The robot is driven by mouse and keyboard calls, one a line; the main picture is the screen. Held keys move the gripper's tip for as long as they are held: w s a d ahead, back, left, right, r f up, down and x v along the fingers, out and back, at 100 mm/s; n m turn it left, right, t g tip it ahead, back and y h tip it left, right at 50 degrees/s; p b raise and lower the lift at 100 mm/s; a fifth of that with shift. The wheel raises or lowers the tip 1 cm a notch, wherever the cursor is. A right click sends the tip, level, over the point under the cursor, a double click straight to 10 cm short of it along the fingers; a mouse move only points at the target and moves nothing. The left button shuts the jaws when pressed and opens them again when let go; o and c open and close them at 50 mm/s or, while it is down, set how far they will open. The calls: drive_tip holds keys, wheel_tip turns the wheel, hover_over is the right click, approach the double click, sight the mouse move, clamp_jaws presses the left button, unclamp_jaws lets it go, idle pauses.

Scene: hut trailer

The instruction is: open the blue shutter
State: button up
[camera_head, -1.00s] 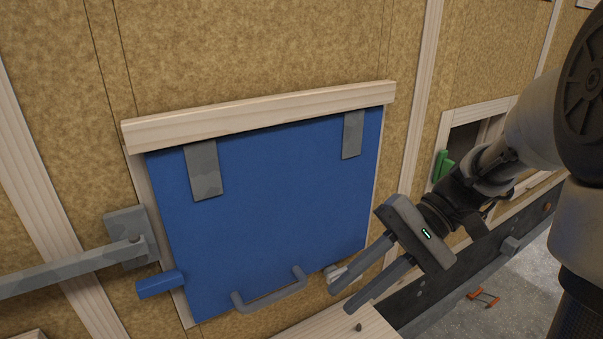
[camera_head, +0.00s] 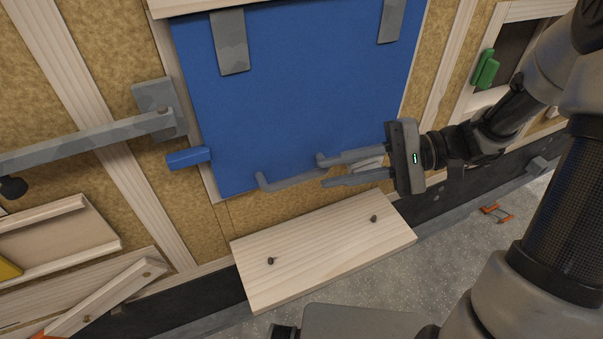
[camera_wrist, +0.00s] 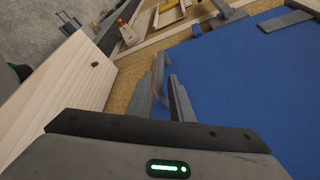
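The blue shutter (camera_head: 300,95) hangs shut against the wall, under two grey hinge straps at its top. A grey bar handle (camera_head: 285,182) runs along its lower edge. My gripper (camera_head: 321,172) is at the right part of this handle, its fingers pointing left along it. In the wrist view the fingers (camera_wrist: 167,90) are apart, with the handle (camera_wrist: 162,68) in line between or just beyond their tips. I cannot tell whether they touch it. A blue peg (camera_head: 188,158) sticks out at the shutter's lower left edge.
A wooden ledge (camera_head: 330,245) with two dark knobs juts out below the shutter. A grey metal bar (camera_head: 90,142) is fixed to the wall on the left. A green handle (camera_head: 486,68) sits by an opening on the right. The floor lies below.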

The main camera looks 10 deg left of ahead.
sight(315, 175)
drive_tip(key=x, duration=0.6)
drive_tip(key=shift+s+a+f, duration=0.1)
drive_tip(key=shift+a, duration=0.2)
clamp_jaws()
